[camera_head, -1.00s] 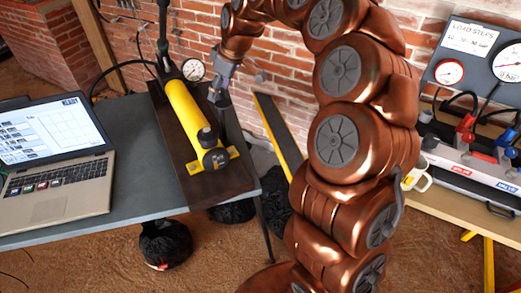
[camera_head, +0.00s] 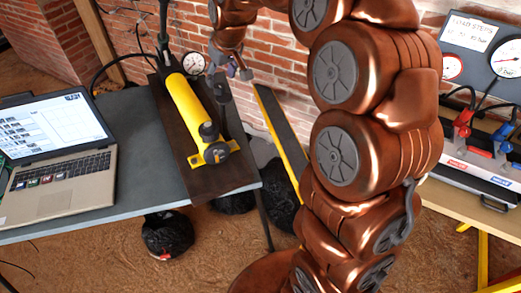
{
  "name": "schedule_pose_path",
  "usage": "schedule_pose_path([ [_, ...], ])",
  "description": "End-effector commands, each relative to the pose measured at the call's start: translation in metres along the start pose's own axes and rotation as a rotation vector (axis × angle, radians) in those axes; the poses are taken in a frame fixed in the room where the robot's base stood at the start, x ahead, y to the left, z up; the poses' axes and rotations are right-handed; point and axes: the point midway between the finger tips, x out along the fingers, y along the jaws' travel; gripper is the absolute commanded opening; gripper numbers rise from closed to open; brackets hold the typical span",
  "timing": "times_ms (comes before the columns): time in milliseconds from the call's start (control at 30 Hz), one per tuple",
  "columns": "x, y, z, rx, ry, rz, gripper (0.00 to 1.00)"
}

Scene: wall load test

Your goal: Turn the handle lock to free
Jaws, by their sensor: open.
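A yellow hand pump (camera_head: 190,110) lies on a dark board (camera_head: 232,172) on the grey table. Its dark upright handle (camera_head: 163,25) rises at the far end. A black knob (camera_head: 209,131) sits at its near end. I cannot make out which part is the handle lock; it is small or hidden. My gripper (camera_head: 233,80) hangs just right of the pump's far half, near the brick wall, its dark fingers spread. It looks empty. I cannot tell whether it touches the pump.
An open laptop (camera_head: 60,190) stands left of the pump. A round gauge (camera_head: 194,64) is behind the pump. At right, a bench holds a gauge panel (camera_head: 480,45) and red and blue valves (camera_head: 463,122). My arm covers the middle.

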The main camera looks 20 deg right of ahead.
Motion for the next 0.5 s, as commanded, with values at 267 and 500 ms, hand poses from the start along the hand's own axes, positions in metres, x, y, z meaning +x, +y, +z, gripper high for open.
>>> schedule_pose_path([
  [267, -0.03, 0.0, 0.0, -0.002, 0.001, 0.0, 0.59],
  [500, -0.043, -0.008, 0.016, -0.001, -0.025, -0.006, 0.59],
])
